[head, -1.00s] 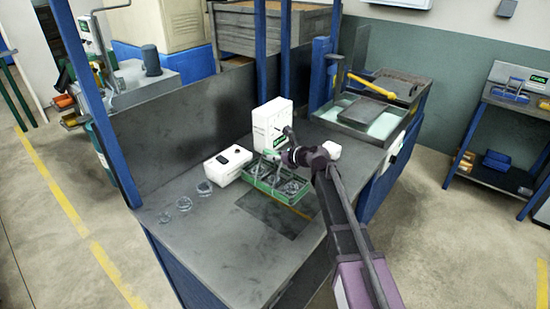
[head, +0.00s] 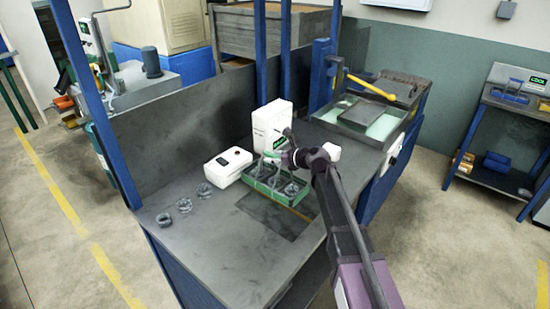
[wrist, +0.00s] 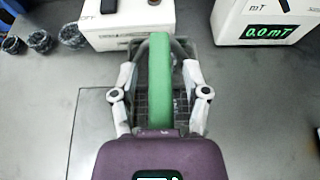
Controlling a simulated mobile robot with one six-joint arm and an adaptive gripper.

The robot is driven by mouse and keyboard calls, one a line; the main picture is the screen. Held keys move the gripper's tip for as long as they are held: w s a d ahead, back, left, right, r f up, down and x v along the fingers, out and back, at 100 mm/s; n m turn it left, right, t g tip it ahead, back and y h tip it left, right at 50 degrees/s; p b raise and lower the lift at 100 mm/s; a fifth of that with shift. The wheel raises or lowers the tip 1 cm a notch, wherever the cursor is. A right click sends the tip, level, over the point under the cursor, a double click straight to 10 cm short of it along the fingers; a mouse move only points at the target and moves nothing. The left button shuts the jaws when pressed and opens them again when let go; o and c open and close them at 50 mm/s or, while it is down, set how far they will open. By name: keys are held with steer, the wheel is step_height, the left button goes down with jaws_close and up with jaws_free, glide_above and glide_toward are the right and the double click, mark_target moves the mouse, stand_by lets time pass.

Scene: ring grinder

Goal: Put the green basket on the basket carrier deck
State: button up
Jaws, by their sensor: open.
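The green basket (head: 262,187) stands on the grey bench in the head view, with dark rings inside it. Its upright green handle (wrist: 160,85) shows in the wrist view. My gripper (head: 279,159) is at the handle, above the basket. In the wrist view my gripper (wrist: 160,72) is open, with one finger on each side of the handle and a gap on both sides. Much of the basket's inside is hidden beneath the gripper and handle. I cannot tell which surface is the basket carrier deck.
Behind the basket stand a white meter box (head: 271,124) and a low white box (head: 229,166). Several dark rings (head: 184,205) lie to the left. A dark rectangle (head: 262,212) marks the bench in front. A rack (head: 515,112) with blue baskets stands far right.

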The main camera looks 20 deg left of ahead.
steer(key=p+v, duration=0.4)
steer(key=v, duration=0.8)
steer(key=shift+w, duration=0.1)
stand_by(0.5)
steer(key=s+d+f+n+g+h, duration=0.1)
steer(key=s+d+f+n+h, duration=0.2)
steer(key=s+d+n, duration=0.3)
steer(key=s+d+f+n+g+h, duration=0.2)
steer(key=s+d+f+n+h, duration=0.2)
steer(key=d, duration=1.1)
steer(key=s+d+f+n+g+h, duration=0.2)
steer(key=s+d+f+n+h, duration=0.2)
steer(key=s+d+n, duration=0.5)
steer(key=d+n+h, duration=0.1)
steer(key=n, duration=0.2)
steer(key=shift+s+d+n+h, duration=0.15)
steer(key=shift+s+n+h, duration=0.1)
steer(key=shift+n+h, duration=0.05)
steer(key=shift+f, duration=0.15)
